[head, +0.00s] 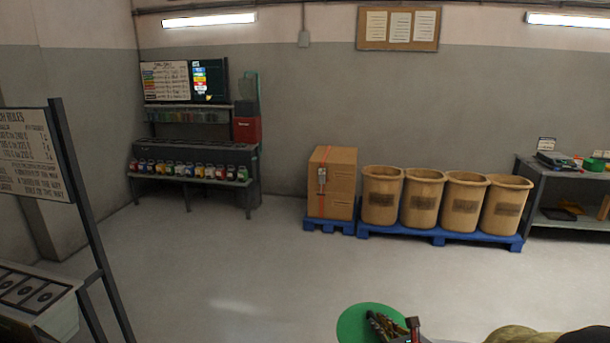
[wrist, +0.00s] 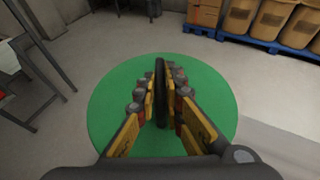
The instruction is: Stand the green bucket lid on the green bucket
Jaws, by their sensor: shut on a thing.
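The green bucket lid (wrist: 106,100) is a flat green disc with a dark upright handle in its middle. My gripper (wrist: 160,92) is shut on that handle, one finger on each side, and the lid fills the middle of the wrist view. In the head view the lid (head: 352,325) shows at the bottom edge, right of centre, partly cut off, with my gripper (head: 385,326) over it. The lid is held above the floor. I cannot make out the green bucket in either view.
Tan bins (head: 424,199) and a brown carton (head: 332,183) stand on blue pallets (head: 440,235) along the back wall. A grey table (head: 570,190) is at right. A shelf of small coloured jars (head: 190,170) is at back left. A sign stand (head: 90,220) is at left. The middle floor is clear.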

